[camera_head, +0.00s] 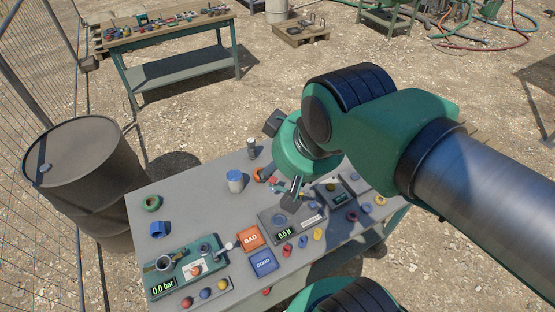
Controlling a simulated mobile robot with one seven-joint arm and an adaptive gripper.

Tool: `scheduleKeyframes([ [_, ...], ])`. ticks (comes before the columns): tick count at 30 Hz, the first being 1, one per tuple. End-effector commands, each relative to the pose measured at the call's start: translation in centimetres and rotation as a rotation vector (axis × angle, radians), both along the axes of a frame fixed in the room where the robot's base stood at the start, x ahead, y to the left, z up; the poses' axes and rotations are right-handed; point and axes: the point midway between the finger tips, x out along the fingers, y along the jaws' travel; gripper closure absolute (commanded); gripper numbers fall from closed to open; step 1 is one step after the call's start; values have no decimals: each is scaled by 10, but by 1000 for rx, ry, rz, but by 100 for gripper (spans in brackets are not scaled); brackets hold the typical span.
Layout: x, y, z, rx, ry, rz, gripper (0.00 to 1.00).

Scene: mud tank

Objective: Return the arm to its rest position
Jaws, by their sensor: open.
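My arm reaches in from the right edge over the grey workbench (195,185), green and black with a bare metal link. Its wrist points down at the bench's back middle. My gripper (284,186) is open below the green wrist, partly hidden by it. One metal finger shows above the back edge of a grey device with a round plate (283,220) and a "0.0 N" display. I cannot tell how high the fingertips are above the bench. I see nothing held between them.
Near the gripper stand a blue-lidded jar (235,182), a dark cylinder (251,148) and an orange part (258,175). BAD (250,238) and GOOD (263,263) trays, a pressure device (190,262) and several small coloured parts fill the front. A barrel (85,175) stands left.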

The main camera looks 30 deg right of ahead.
Motion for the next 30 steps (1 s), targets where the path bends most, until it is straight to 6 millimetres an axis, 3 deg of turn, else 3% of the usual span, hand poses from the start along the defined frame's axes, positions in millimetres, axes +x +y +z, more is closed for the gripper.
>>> scheduleKeyframes([
  [5, 0, 0, -6, 0, 0, 0, 50],
  [11, 0, 0, -29, 0, 0, 0, 50],
  [30, 0, 0, -143, 0, 0, 1, 50],
])
